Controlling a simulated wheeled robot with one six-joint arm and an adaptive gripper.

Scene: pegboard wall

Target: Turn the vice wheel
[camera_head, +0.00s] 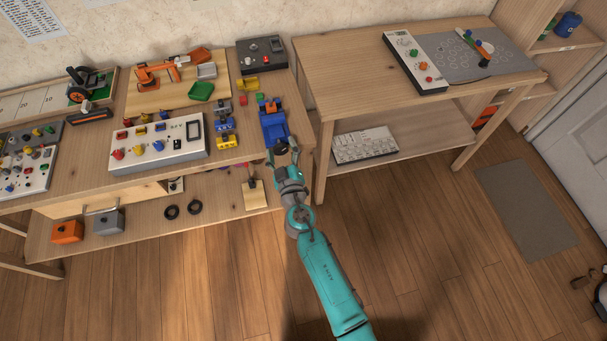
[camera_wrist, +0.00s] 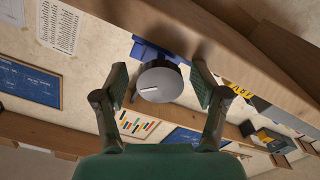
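The blue vice (camera_head: 273,126) is mounted at the right end of the left workbench, near its front edge. In the wrist view its blue body (camera_wrist: 150,50) shows behind a round grey vice wheel (camera_wrist: 160,82) with a white line across its face. My gripper (camera_head: 282,148) is at the front of the vice in the head view and hides the wheel there. In the wrist view my gripper (camera_wrist: 159,84) is open, with one finger on each side of the wheel. Gaps show between both fingers and the wheel's rim.
A second table (camera_head: 345,75) stands close on the right. The wooden floor (camera_head: 430,260) in front is clear.

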